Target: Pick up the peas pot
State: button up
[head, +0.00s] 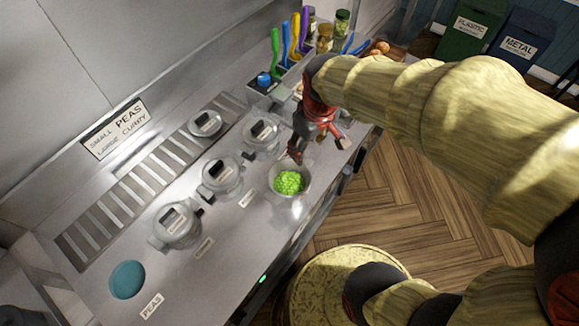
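The peas pot (304,196) is a small open metal pot with bright green peas in it, in the head view. It stands near the front edge of the steel counter (225,245). My gripper (320,149) is above and just behind the pot, with its two fingers spread apart and nothing between them. One fingertip is close to the pot's far rim; I cannot tell whether it touches.
Several lidded metal pots (180,222) stand in a row behind the peas pot. A loose lid (205,123) lies on the slotted grate (150,172). A teal disc (127,280) is at left by a PEAS label (151,305). Coloured utensils (285,45) and jars (342,22) stand at the back.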

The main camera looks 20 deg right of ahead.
jog(key=w+f+n+g+p, duration=0.1)
jog(key=p, duration=0.3)
jog(key=w+f+n+g+p, duration=0.1)
jog(key=w+p, duration=0.1)
jog(key=p, duration=0.1)
jog(key=shift+w+n+p, duration=0.2)
jog(key=shift+n+p, duration=0.2)
jog(key=f, duration=0.7)
jog(key=shift+s, duration=0.3)
jog(key=shift+w+f, duration=0.1)
jog(key=shift+f, duration=0.45)
jog(key=shift+c, duration=1.3)
grip_shut()
jog(key=shift+r, duration=0.1)
